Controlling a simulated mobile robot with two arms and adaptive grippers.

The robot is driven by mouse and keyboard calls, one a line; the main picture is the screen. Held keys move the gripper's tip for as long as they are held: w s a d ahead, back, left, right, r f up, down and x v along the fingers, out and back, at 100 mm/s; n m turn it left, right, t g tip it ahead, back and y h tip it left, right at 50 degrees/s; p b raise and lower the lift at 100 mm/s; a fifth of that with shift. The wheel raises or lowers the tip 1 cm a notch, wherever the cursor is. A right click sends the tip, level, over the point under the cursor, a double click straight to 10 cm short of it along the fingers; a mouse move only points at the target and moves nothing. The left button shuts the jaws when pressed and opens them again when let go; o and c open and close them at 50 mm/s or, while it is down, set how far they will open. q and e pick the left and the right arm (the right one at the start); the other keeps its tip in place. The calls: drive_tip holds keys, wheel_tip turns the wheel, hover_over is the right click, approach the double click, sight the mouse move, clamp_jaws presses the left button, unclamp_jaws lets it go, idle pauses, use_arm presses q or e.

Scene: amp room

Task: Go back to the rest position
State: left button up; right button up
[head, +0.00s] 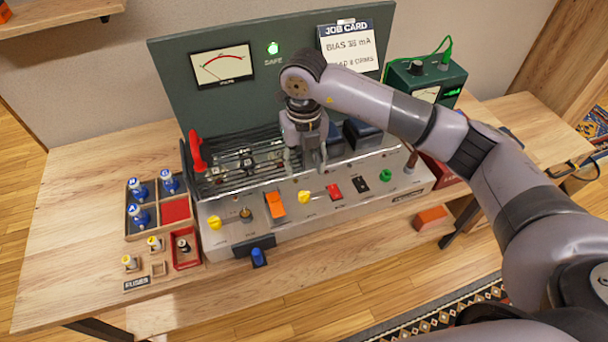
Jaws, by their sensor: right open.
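My right gripper (305,160) points down over the amplifier chassis (350,207), near its front panel. Its fingers are apart and I see nothing held between them. My left gripper does not show. The front panel carries an orange switch (275,205), yellow knobs (304,193), a red button (333,188), a black switch (361,185) and a green knob (385,175).
A wooden tray (128,222) with blue-based tubes and fuses stands at the left. A back panel (180,100) with a meter, a lit green lamp and a job card (347,45) rises behind. The green meter box (425,80) stands right. Bare tabletop (75,240) lies far left.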

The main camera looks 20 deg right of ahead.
drive_tip(key=shift+r, duration=0.7)
